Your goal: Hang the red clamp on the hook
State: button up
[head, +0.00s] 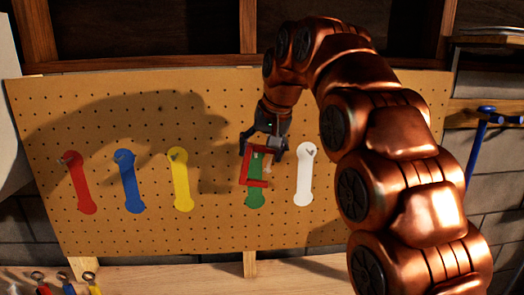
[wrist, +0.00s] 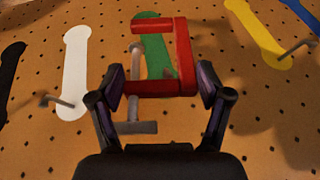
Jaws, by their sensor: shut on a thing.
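My gripper (head: 263,147) is shut on the red clamp (head: 250,182), in front of the green outline (head: 256,197) on the pegboard. In the wrist view the clamp (wrist: 181,50) is a red C-shaped frame with a grey screw and bar, between the two fingers of my gripper (wrist: 160,87). The clamp covers part of the green outline (wrist: 150,22); any hook there is hidden, and I cannot tell whether the clamp touches the board. Metal hooks stick out at the white outline (head: 304,180) and the yellow outline (head: 181,185).
The pegboard (head: 330,220) also bears a red outline (head: 79,185) and a blue outline (head: 129,185) to the left. Tools with coloured handles (head: 68,287) lie at bottom left on the wooden bench (head: 190,280). A blue clamp (head: 480,140) is at far right.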

jog(key=shift+w+p, duration=0.3)
jog(key=shift+w, duration=0.35)
jog(key=shift+w+f, duration=0.6)
jog(key=shift+f, duration=0.1)
jog(key=o, duration=1.3)
jog(key=shift+r, duration=0.1)
